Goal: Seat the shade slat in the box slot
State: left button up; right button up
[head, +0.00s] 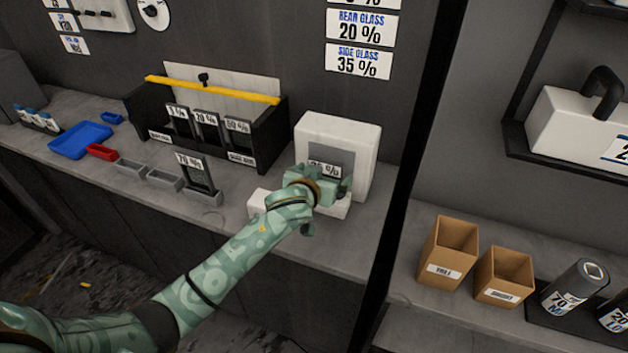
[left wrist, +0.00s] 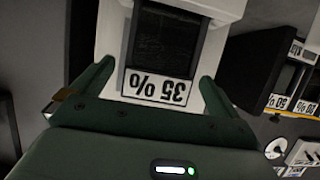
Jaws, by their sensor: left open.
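The shade slat labelled 35 % (head: 325,168) stands at a white block-shaped stand with a grey panel (head: 367,150). In the left wrist view the slat (left wrist: 158,87) has dark glass and a white label, which reads upside down. My left gripper (head: 322,186) is at the slat. Its fingers (left wrist: 155,78) are spread on either side of the label, with gaps showing. The slat's lower end is hidden in the head view. The black slotted box (head: 203,149) is left of the stand and holds several labelled slats (head: 207,125). My right gripper is not in view.
A 70 % slat (head: 193,172) stands in a small grey holder before the box. A yellow bar (head: 212,89) crosses the box's back. Blue (head: 80,140) and red (head: 101,152) trays lie left. A dark post (head: 420,130) stands right of the white stand.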

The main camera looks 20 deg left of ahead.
pick_arm(q)
jog(key=p+v, duration=0.2)
jog(key=v, duration=0.7)
jog(key=shift+s+r, duration=0.2)
jog(key=shift+s, duration=0.15)
